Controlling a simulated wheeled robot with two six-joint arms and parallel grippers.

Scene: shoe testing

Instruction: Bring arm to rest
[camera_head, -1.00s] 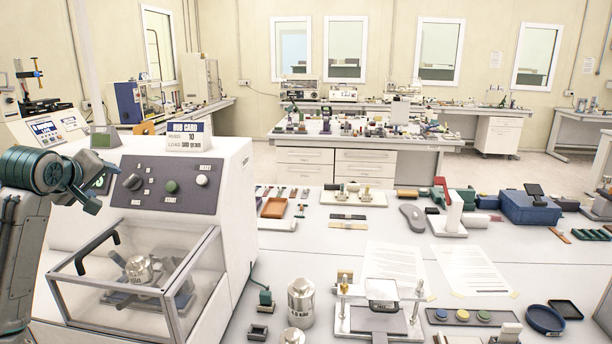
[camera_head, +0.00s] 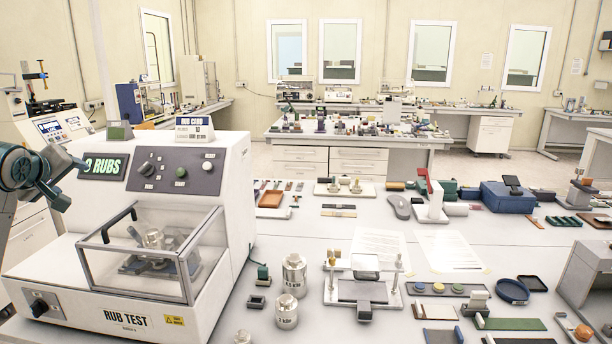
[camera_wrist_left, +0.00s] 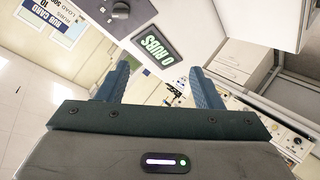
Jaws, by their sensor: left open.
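My left gripper (camera_head: 72,182) is at the left edge of the head view, beside the upper left of the white rub test machine (camera_head: 240,200). In the left wrist view its two blue fingers (camera_wrist_left: 160,85) are spread apart with nothing between them. The machine's display (camera_wrist_left: 160,55) reads "0 RUBS" and lies beyond the fingertips. In the head view the machine's clear cover (camera_head: 150,285) is down over a metal weight (camera_head: 153,238). A rub card sign (camera_head: 195,129) stands on top of the machine. My right gripper is not in view.
Metal weights (camera_head: 295,276) stand on the bench right of the machine, near a small press fixture (camera_head: 363,291). Paper sheets (camera_head: 447,252), a blue box (camera_head: 508,197) and a dark ring (camera_head: 513,291) lie further right. Other benches stand behind.

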